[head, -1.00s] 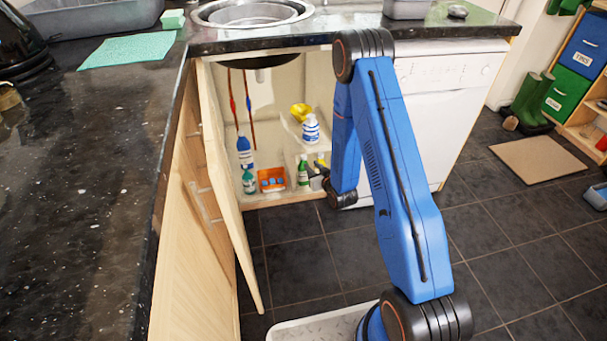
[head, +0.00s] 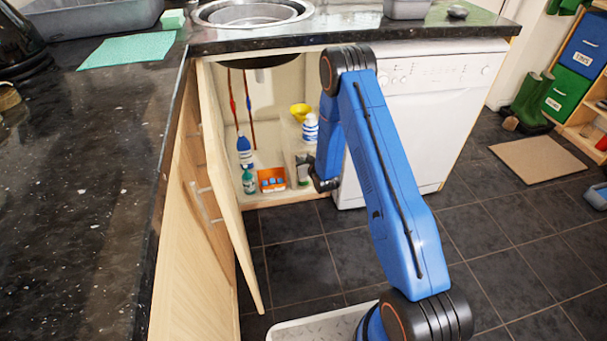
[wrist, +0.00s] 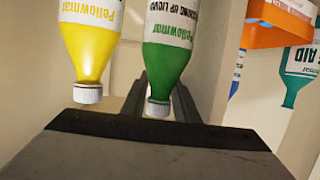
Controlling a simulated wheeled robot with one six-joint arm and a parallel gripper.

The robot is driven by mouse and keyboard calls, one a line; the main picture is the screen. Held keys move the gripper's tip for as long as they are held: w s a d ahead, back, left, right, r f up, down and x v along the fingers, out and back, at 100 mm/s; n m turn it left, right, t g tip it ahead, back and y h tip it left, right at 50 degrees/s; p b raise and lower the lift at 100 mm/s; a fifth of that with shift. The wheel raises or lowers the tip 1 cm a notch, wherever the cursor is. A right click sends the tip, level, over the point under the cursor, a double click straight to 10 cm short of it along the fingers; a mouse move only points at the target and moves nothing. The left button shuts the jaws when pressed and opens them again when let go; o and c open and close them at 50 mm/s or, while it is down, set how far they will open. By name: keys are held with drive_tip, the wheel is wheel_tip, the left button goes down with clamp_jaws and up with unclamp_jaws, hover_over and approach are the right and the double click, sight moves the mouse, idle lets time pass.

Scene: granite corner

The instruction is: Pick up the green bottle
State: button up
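The green bottle (wrist: 168,62) has a white label and a white cap. In the wrist view it appears cap down, in front of my gripper. My gripper's (wrist: 158,92) dark fingers show apart, one to each side of the bottle's cap end; their tips are hidden behind the bottle. I cannot tell whether they touch it. In the head view my gripper (head: 306,172) is inside the open sink cabinet and mostly covers the green bottle.
A yellow bottle (wrist: 90,45) stands close beside the green one. An orange box (head: 271,179), a teal bottle (head: 249,182) and a blue bottle (head: 244,150) are to the left. A white-blue bottle (head: 310,128) and a yellow item (head: 300,111) are higher up. The open cabinet door (head: 225,190) flanks the left.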

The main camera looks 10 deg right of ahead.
drive_tip(key=shift+w+a+f, duration=0.1)
drive_tip(key=shift+w+f, duration=0.1)
drive_tip(key=shift+w, duration=0.35)
clamp_jaws()
idle(1.0)
